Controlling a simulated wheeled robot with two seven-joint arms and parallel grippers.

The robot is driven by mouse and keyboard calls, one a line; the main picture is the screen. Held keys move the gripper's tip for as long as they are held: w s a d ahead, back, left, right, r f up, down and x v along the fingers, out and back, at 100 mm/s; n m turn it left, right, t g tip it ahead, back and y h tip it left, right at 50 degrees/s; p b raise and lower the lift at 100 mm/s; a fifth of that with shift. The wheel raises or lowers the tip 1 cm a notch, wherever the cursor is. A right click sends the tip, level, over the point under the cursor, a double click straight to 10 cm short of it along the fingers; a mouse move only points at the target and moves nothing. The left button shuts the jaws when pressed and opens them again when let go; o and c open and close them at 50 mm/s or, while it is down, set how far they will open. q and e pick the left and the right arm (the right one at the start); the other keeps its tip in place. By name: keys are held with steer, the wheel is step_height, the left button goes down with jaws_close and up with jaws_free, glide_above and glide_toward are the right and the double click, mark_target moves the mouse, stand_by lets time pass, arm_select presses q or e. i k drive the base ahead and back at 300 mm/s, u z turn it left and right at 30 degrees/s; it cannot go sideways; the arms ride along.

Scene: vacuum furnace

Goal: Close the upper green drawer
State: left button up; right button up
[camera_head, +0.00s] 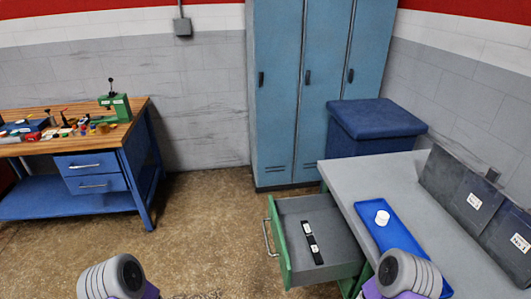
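The upper green drawer (278,244) stands pulled out to the left from under the grey-topped table (400,175). Its green front has a metal handle (269,238) facing left, and its grey interior is in plain view. A black strip-like item with white marks (312,243) lies inside. Only rounded grey, ribbed parts of my two arms show at the bottom edge, one at the lower left and one at the lower right. Neither gripper's fingers are visible. The right arm part covers part of the table's front and lower body.
Blue lockers (305,90) and a blue cabinet (377,125) stand behind. A workbench (85,165) is at left. Floor left of the drawer is clear.

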mark_target(343, 257)
steer(key=z, duration=1.25)
steer(key=k, duration=0.25)
steer(key=u, duration=1.05)
steer(key=k, duration=0.6)
steer(key=z, duration=0.4)
steer(key=i, duration=1.2)
steer(key=z, duration=0.25)
